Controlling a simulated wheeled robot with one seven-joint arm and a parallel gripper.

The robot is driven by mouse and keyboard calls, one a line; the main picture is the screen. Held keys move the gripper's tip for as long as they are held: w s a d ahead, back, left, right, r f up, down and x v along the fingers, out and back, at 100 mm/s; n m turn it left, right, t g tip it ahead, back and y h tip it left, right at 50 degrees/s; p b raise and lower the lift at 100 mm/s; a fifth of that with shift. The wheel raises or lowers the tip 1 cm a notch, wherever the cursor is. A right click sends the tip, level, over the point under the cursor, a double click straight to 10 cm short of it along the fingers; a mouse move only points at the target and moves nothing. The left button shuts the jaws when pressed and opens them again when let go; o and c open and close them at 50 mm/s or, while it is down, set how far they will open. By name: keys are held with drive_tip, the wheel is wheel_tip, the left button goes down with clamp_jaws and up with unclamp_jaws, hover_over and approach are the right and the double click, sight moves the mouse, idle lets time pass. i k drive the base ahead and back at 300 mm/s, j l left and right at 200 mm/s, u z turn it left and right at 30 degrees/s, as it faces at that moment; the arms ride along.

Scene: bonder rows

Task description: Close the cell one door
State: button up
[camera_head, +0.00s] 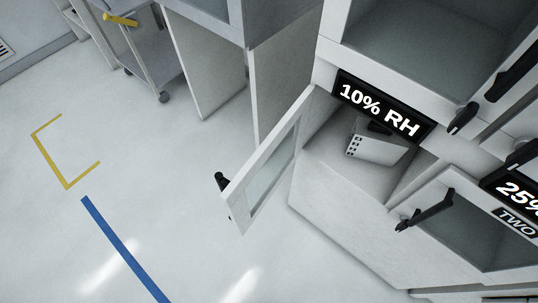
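An open door (268,165) with a pale frame and a glass pane swings out from a cabinet cell under the "10% RH" sign (379,109). Its black handle (222,182) is on the door's free left edge. The cell (345,150) behind it is open and holds a pale box with slots (378,148). No "one" label shows, so I cannot confirm the cell's name. To its right, a glass door with a black handle (426,209) looks closed, beside a "TWO" label (516,221). My gripper is not in view.
Upper doors with black handles (463,118) stand above the signs. A cart with a yellow handle (121,20) stands at the upper left. The floor left of the open door is clear, with a blue line (125,250) and a yellow corner mark (51,160).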

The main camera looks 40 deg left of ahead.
sight(233, 195)
drive_tip(key=j+u, duration=0.1)
drive_tip(key=j, duration=0.25)
drive_tip(key=i+j+u, duration=0.1)
drive_tip(key=j, duration=0.25)
drive_tip(key=i+j, duration=0.15)
drive_tip(key=j, duration=0.15)
drive_tip(key=i+j+u, duration=0.2)
drive_tip(key=j, duration=0.25)
drive_tip(key=i, duration=0.05)
